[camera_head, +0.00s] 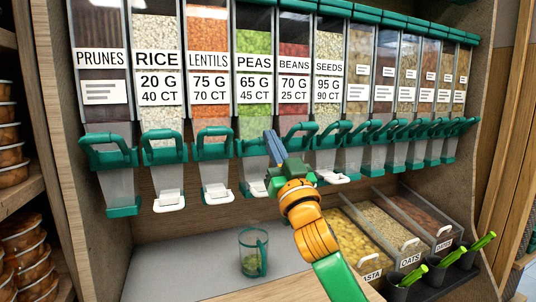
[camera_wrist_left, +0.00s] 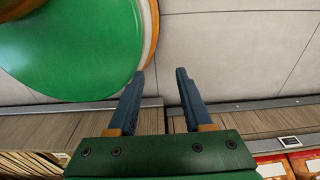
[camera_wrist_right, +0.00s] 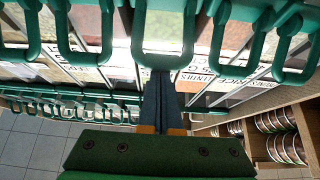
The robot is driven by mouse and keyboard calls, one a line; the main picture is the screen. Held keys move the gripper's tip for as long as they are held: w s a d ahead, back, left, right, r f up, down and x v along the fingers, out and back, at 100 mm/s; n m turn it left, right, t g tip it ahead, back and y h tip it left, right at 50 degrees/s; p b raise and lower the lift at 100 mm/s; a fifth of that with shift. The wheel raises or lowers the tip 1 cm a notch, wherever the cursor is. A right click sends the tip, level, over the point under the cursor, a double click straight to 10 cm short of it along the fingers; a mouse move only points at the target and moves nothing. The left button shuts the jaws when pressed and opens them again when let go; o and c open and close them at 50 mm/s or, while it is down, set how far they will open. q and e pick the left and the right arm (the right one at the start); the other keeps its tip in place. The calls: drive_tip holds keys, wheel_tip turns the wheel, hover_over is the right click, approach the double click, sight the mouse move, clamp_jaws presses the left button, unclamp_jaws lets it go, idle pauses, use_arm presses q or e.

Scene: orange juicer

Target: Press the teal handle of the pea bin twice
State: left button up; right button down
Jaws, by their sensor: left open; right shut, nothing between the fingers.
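The pea bin (camera_head: 254,85) holds green peas behind a label reading PEAS, 65 G, 45 CT. Its teal handle (camera_head: 243,148) is partly hidden by my right gripper. My right gripper (camera_head: 270,140) is shut and empty, its blue fingers pointing up at the handle's right part. In the right wrist view, the shut fingertips (camera_wrist_right: 158,73) overlap the bar of a teal handle (camera_wrist_right: 163,54); I cannot tell if they touch. A clear cup (camera_head: 251,262) with a teal handle and some green at its bottom stands below. My left gripper (camera_wrist_left: 160,78) is open and empty, away from the bins.
Neighbouring bins carry similar teal handles, including the lentils handle (camera_head: 213,146) and the beans handle (camera_head: 300,132). Low crates (camera_head: 402,215) and black holders with green-handled scoops (camera_head: 480,243) stand at the right. The counter (camera_head: 190,265) around the cup is clear.

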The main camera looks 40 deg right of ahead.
use_arm(q)
wheel_tip(320, 180, down, 6)
drive_tip(key=w+a+b, duration=0.2)
drive_tip(key=b, duration=0.2)
drive_tip(key=shift+w+t+b, duration=0.15)
drive_tip(key=shift+t+b, duration=0.15)
drive_tip(key=shift+b, duration=0.05)
use_arm(e)
drive_tip(key=f+t, duration=0.2)
drive_tip(key=f, duration=0.1)
drive_tip(key=shift+s+f+h, duration=0.1)
drive_tip(key=shift+s+h, duration=0.1)
drive_tip(key=shift+h, duration=0.1)
use_arm(q)
drive_tip(key=shift+s+d, duration=0.1)
drive_tip(key=shift+s, duration=0.1)
use_arm(e)
wheel_tip(320, 180, up, 4)
drive_tip(key=p, duration=0.5)
use_arm(q)
drive_tip(key=shift+s+a+r+b, duration=0.15)
drive_tip(key=shift+s+b, duration=0.3)
drive_tip(key=shift+b, duration=0.55)
drive_tip(key=shift+s+a+r+b, duration=0.15)
drive_tip(key=shift+s+b, duration=0.25)
drive_tip(key=shift+b, duration=0.6)
use_arm(e)
drive_tip(key=v, duration=1)
drive_tip(key=shift+s, duration=0.3)
